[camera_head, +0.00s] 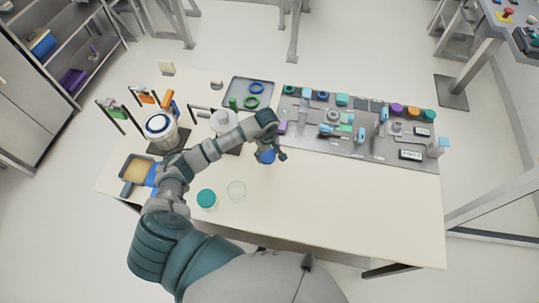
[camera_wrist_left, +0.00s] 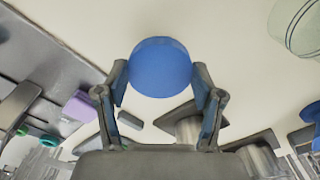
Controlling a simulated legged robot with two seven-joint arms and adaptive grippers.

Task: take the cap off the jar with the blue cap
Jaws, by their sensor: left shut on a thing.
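My left gripper (camera_head: 274,147) reaches over the table and is shut on a round blue cap (camera_head: 267,157). In the left wrist view the blue cap (camera_wrist_left: 160,67) sits between the two fingertips (camera_wrist_left: 160,85). No jar shows under the cap in either view, though the cap could hide what is below it. A clear jar (camera_head: 237,190) with no cap visible stands on the table in front of the gripper. A jar with a teal cap (camera_head: 207,198) stands to its left. A clear jar (camera_wrist_left: 302,28) is partly in the left wrist view. My right gripper is not in view.
A grey panel (camera_head: 300,140) with several small parts lies at the back right. A grey tray (camera_head: 240,88) holds green and blue rings. A white container (camera_head: 160,130) and a pan (camera_head: 137,170) are at the left. The table's front right (camera_head: 350,210) is clear.

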